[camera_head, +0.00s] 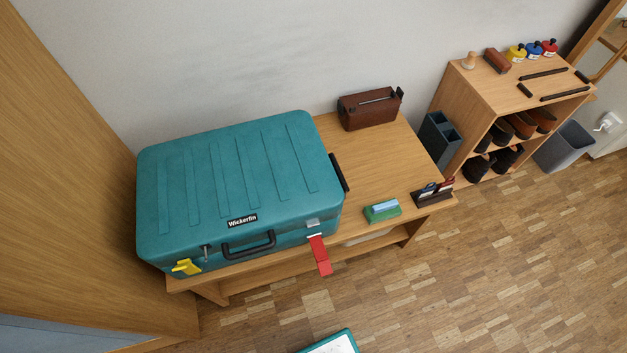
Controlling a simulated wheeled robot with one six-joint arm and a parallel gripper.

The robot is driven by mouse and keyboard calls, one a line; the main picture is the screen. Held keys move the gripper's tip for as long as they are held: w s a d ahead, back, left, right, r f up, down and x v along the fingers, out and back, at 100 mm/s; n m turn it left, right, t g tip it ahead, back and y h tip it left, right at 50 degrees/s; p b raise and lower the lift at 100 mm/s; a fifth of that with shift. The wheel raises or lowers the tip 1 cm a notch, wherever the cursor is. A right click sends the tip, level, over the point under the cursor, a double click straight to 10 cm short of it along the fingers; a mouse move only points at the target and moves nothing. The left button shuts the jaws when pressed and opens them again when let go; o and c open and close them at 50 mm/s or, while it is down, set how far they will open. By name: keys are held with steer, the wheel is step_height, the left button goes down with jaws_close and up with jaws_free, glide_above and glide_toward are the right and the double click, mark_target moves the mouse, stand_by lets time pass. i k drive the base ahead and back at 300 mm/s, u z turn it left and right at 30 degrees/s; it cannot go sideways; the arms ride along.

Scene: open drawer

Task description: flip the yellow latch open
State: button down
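A teal suitcase (225,178) lies flat and closed on a low wooden bench (375,150). The yellow latch (186,267) is at the lower left of its front side, near the left front corner. It is small here, and I cannot tell for sure whether it is fastened. A red latch (320,256) at the right of the front side sticks out and down below a silver catch (313,223). A black handle (249,246) sits between the two latches. My gripper is not in view.
A wooden wall or panel (60,150) stands close to the suitcase's left. A brown box (370,108), a green block (382,211) and a dark holder (433,193) stand on the bench's right. A shoe shelf (480,88) is farther right. The floor in front is mostly clear.

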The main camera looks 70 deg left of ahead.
mark_target(185, 265)
steer(key=u, duration=3.1)
steer(key=k, duration=0.5)
steer(key=z, duration=0.9)
steer(key=i, duration=0.65)
steer(key=u, duration=0.65)
